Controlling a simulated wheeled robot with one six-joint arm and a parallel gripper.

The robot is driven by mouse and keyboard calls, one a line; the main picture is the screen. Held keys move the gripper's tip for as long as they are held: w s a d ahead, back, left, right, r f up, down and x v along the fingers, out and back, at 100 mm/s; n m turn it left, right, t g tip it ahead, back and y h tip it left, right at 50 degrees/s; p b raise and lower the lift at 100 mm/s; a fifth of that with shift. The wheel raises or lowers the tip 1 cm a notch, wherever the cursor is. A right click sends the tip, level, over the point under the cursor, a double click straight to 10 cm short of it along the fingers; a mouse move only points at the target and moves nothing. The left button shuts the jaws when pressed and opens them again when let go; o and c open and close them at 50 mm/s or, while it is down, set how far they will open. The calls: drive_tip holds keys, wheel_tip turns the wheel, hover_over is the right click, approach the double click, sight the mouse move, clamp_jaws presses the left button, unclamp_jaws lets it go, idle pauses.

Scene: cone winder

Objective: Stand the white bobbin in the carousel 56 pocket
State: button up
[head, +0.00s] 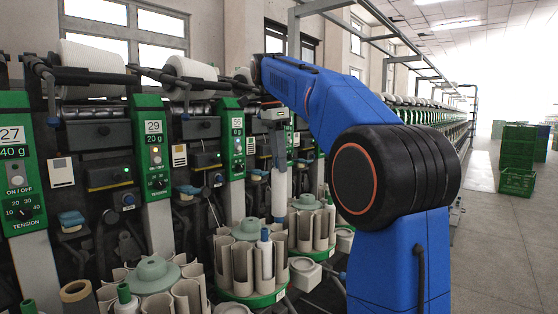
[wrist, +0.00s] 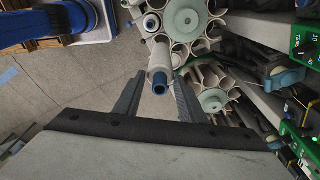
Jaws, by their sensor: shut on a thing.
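My gripper (head: 279,160) is shut on a white bobbin (head: 279,190), which hangs roughly upright with a blue lower end. In the wrist view the bobbin (wrist: 159,62) lies between the two fingers (wrist: 156,88), its near end blue. The number 56 panel (head: 237,135) is green. Below and right of it stands a carousel (head: 238,292) with beige open pockets, a pale green hub and a green base rim. The bobbin hangs above and behind its right side, seemingly clear of the pockets. A blue-tipped white bobbin (head: 264,250) stands in a front pocket.
Another carousel (head: 318,228) stands close behind on the right, and one with a pale green hub (head: 152,271) at front left. Panels 29 (head: 154,143) and 27 (head: 15,155) line the machine. Green crates (head: 517,181) stand on the open floor at right.

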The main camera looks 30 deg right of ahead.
sight(279, 189)
drive_tip(key=shift+f, duration=2.25)
drive_tip(key=shift+f, duration=2.25)
